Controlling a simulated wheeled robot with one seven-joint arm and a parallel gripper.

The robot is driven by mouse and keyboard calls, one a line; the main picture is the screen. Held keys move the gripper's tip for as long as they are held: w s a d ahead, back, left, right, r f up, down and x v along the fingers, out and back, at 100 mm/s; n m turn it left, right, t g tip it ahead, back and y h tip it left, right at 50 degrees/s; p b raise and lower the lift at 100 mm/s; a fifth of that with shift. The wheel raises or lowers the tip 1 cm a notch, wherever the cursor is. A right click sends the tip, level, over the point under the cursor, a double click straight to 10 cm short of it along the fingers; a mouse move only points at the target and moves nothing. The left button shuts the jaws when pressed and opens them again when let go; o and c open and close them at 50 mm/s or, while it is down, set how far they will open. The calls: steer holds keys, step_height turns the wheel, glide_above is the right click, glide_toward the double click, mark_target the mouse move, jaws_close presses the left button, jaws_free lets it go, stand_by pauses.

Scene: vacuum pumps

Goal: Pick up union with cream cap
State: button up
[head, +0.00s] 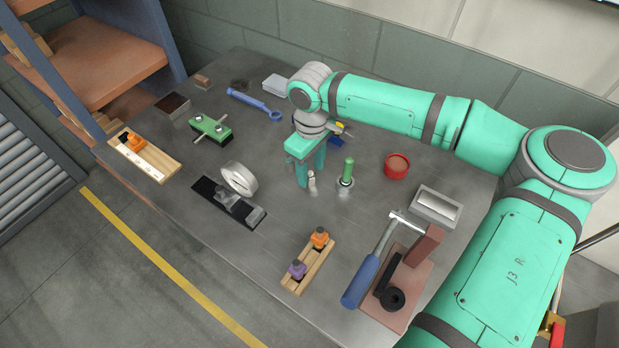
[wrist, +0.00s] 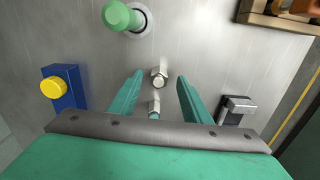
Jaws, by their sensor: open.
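The union with the cream cap (head: 312,181) is a small metal fitting on the grey table, by my gripper's fingertips in the head view. In the wrist view, a small fitting with a pale round end (wrist: 159,81) shows between the fingers, with clear space on both sides. A second small metallic piece (wrist: 154,106) shows just below it; I cannot tell whether it belongs to the same union. My gripper (head: 311,177) is open and points down, with nothing held. Its two teal fingers also show in the wrist view (wrist: 160,76).
A green-capped fitting (head: 347,172) stands close to the right of my gripper, and a red round container (head: 397,166) lies beyond. A blue block with a yellow knob (wrist: 60,88) is near. A hammer (head: 372,262) lies in front.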

mark_target(311, 175)
steer(key=shift+w+f, duration=0.1)
steer(key=shift+f, duration=1.45)
jaws_close()
steer(key=shift+r, duration=0.15)
